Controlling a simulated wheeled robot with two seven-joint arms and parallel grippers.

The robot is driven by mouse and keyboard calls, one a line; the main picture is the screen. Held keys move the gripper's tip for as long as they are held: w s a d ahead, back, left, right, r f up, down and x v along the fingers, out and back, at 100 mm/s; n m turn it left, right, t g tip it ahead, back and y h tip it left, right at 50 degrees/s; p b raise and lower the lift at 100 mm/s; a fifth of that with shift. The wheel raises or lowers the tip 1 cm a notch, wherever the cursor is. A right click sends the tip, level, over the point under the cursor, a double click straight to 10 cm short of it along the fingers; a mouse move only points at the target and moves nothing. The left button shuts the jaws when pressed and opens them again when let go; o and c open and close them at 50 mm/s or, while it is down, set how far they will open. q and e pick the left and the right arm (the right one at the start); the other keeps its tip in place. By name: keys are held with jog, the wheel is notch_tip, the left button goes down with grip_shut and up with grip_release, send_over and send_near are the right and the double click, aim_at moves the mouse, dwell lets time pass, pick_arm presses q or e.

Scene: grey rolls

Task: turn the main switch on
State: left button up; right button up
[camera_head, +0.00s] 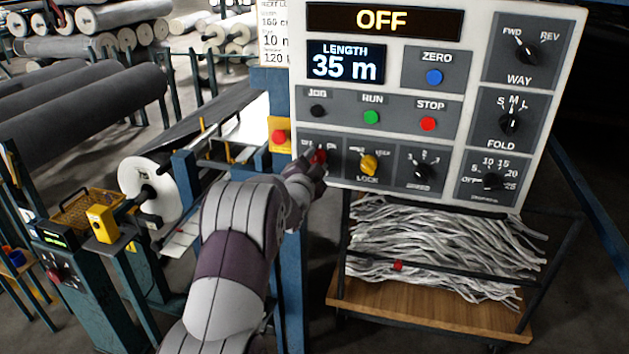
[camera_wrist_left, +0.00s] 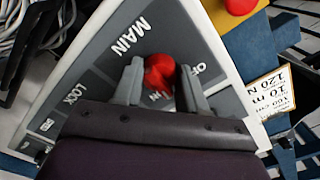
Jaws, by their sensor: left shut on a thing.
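The control panel (camera_head: 394,143) stands in front of me, and its top display (camera_head: 381,20) reads OFF. The main switch is a red knob (camera_head: 319,157) at the panel's lower left, mostly covered by my left gripper (camera_head: 314,170) in the head view. In the left wrist view the red knob (camera_wrist_left: 159,73) sits between the two grey fingers of the left gripper (camera_wrist_left: 160,88), near the word MAIN. The left gripper is shut on this knob. Lettering beside the knob is partly hidden, so its exact setting cannot be told. My right gripper is not in view.
Next to the main switch is a yellow LOCK knob (camera_head: 369,165), then a black speed knob (camera_head: 421,172). Above are the green RUN button (camera_head: 371,117) and red STOP button (camera_head: 428,124). A red emergency button (camera_head: 279,138) on a yellow box sits left of the panel.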

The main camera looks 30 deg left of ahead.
pick_arm(q)
jog(key=m+b, duration=0.2)
jog(key=b, duration=0.1)
jog(key=m+b, duration=0.2)
jog(key=b, duration=0.1)
jog(key=m+b, duration=0.2)
jog(key=b, duration=0.1)
jog(key=shift+f, duration=0.4)
jog(key=shift+r+m+b, duration=0.25)
jog(key=shift+m+b, duration=0.75)
jog(key=shift+b, duration=0.35)
jog(key=o, duration=0.8)
jog(key=shift+o, duration=1.2)
jog(key=shift+s+d+r, duration=0.1)
jog(key=shift+r, duration=0.05)
